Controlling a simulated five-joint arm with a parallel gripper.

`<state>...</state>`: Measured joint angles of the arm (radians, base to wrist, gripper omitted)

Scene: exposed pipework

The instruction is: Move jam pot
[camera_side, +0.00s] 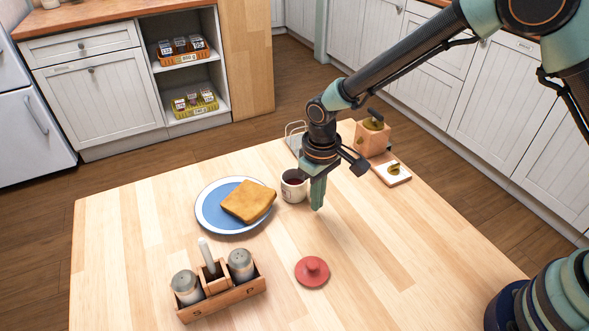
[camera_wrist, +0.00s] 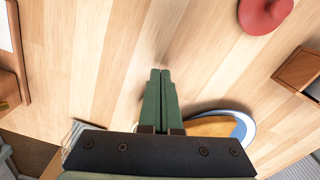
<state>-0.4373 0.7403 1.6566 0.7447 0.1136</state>
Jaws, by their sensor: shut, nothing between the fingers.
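The jam pot (camera_side: 294,186) is a small white pot with dark red contents. It stands uncovered and upright on the table, just right of the plate. A red lid with a knob (camera_side: 312,271) lies apart from it, nearer the front; the lid also shows at the top right of the wrist view (camera_wrist: 262,14). My gripper (camera_side: 317,206) points down just right of the pot in the side view, its green fingers shut and empty. The closed fingers also show in the wrist view (camera_wrist: 160,74). The pot cannot be seen in the wrist view.
A blue plate with a white rim (camera_side: 211,212) holds toast (camera_side: 248,201), left of the pot. A wooden caddy (camera_side: 222,300) with shakers stands at the front left. A wooden box (camera_side: 371,140), a small board (camera_side: 391,174) and a wire rack (camera_side: 294,137) stand behind.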

